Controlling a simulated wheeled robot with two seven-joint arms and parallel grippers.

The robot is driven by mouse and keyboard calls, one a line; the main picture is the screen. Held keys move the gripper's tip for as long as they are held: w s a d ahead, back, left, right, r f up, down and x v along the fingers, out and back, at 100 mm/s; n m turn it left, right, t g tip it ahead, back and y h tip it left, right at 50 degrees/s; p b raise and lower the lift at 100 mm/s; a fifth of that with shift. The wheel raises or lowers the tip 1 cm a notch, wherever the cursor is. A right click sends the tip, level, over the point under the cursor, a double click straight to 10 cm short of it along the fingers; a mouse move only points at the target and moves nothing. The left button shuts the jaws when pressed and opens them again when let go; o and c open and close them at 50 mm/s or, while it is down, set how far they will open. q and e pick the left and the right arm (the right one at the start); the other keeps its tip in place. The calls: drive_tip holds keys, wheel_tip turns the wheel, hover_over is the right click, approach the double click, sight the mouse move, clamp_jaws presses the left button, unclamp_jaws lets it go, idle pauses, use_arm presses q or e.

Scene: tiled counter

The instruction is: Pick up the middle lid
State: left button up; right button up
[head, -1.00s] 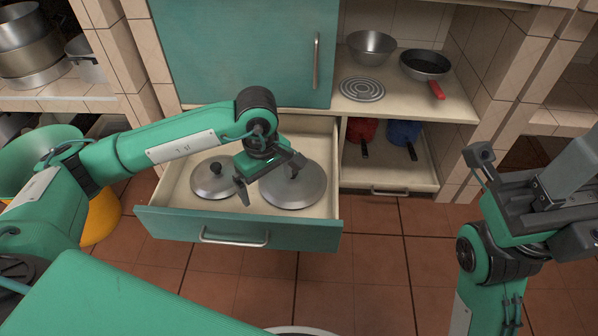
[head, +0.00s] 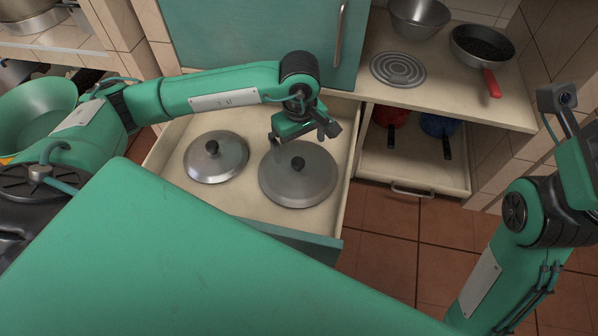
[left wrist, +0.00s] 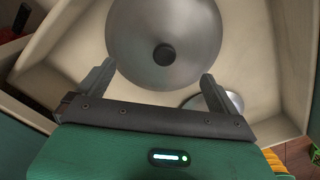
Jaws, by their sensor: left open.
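Two round metal lids with black knobs lie in the open drawer: a smaller lid (head: 217,160) on the left and a larger lid (head: 298,185) on the right. I see no third lid. My left gripper (head: 304,137) is open and empty, over the far edge of the larger lid. In the left wrist view, the larger lid (left wrist: 165,25) lies beyond the open fingers, its knob roughly between them and apart from them. Part of the smaller lid (left wrist: 225,100) shows behind the right finger. My right gripper (head: 560,108) is at the right edge, partly cut off; its jaw state is unclear.
The drawer (head: 240,198) has raised walls around the lids. To its right, a shelf holds a metal bowl (head: 418,18), a ringed disc (head: 398,69) and a red-handled pan (head: 482,45). Red (head: 392,114) and blue (head: 438,125) pans lie below. My green body hides the front left.

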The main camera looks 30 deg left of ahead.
sight(298, 162)
use_arm(q)
drive_tip(key=shift+s+f+b, duration=0.2)
drive_tip(key=shift+f+b, duration=0.8)
drive_tip(key=shift+f, duration=0.8)
drive_tip(key=shift+s+f+b, duration=0.15)
drive_tip(key=shift+f+b, duration=0.85)
drive_tip(key=shift+f, duration=0.75)
drive_tip(key=c, duration=2)
